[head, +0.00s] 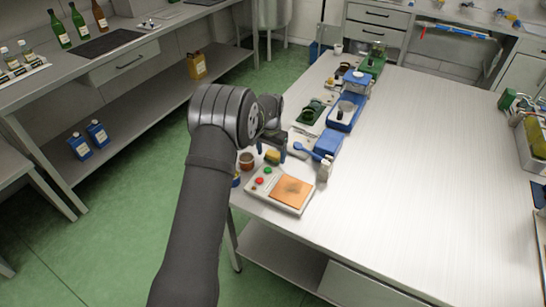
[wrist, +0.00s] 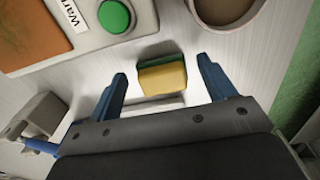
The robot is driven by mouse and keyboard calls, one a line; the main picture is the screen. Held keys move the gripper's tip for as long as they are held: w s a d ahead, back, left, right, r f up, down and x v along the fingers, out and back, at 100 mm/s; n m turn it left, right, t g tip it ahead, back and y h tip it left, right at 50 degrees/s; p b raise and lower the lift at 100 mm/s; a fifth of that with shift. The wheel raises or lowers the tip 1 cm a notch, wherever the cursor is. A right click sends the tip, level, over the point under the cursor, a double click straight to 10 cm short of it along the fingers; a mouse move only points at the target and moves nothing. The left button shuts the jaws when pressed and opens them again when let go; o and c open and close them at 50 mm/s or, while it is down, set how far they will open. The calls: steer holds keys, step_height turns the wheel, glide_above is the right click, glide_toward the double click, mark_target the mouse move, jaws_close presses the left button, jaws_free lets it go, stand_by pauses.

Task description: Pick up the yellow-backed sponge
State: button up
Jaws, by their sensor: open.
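The sponge (wrist: 163,78), with a yellow layer and a green layer, lies on the pale metal table top in the wrist view. In the head view its yellow part (head: 272,157) shows just beneath my gripper, partly hidden by it. My gripper (wrist: 162,67) is open, with one blue finger on each side of the sponge in the picture and a gap to it on both sides. Nothing is held. In the head view my gripper (head: 281,151) is over the table's left edge area, pointing down.
A control box (head: 291,192) with an orange pad and coloured buttons is close to the sponge; its green button (wrist: 115,16) shows in the wrist view. A brown cup (head: 246,161) stands left. Blue containers (head: 327,144) stand to the right.

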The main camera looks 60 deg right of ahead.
mark_target(271, 156)
steer(key=c, duration=1.1)
steer(key=shift+o, duration=0.2)
step_height(271, 156, up, 10)
